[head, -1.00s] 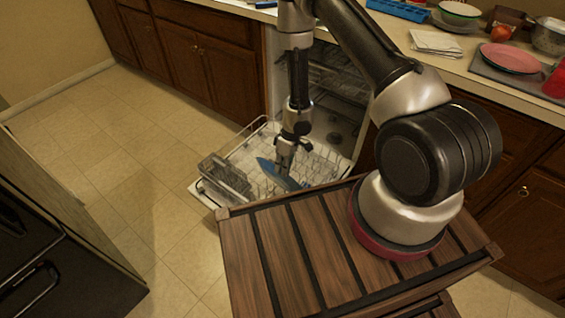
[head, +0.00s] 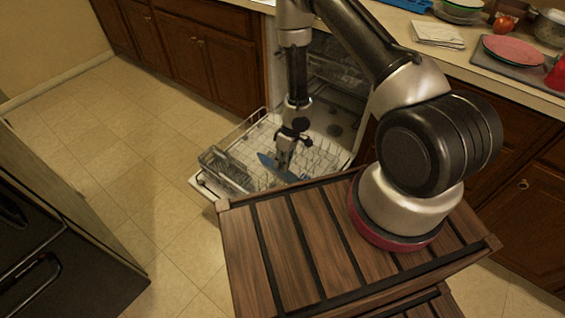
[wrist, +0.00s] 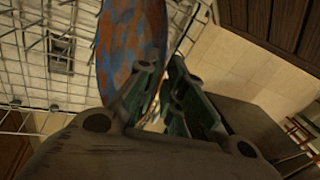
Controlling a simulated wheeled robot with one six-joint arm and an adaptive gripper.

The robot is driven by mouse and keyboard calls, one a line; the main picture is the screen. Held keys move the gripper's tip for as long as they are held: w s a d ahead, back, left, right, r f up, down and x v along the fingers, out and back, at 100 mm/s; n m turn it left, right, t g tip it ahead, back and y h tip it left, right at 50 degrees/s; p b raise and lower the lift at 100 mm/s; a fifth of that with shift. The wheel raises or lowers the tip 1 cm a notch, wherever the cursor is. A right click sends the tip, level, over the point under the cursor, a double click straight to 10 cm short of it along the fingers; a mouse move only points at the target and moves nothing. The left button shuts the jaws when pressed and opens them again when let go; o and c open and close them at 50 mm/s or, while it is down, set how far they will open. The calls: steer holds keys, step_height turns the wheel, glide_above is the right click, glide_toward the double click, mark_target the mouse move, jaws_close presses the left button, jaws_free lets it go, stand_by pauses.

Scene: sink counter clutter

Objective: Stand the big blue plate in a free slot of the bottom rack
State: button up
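The big blue plate (head: 268,165) shows in the head view as a tilted blue shape low over the pulled-out bottom rack (head: 228,148) of the dishwasher. In the wrist view the plate (wrist: 130,45) is seen obliquely, blue with orange-brown patches, standing on edge between the fingers. My gripper (head: 284,160) points down at the rack's near right part. In the wrist view my gripper (wrist: 163,68) is closed around the plate's rim, one finger on each side. The plate's lower edge and its contact with the tines are not clear.
White wire tines fill the rack, and a grey basket (head: 226,172) stands at its left. The wooden slatted top (head: 290,235) is close to the rack's near edge. The counter at upper right holds a red plate (head: 513,50) and bowls. Floor is clear at left.

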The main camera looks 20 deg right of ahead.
steer(key=o, duration=0.3)
steer(key=v, duration=1.2)
stand_by(0.5)
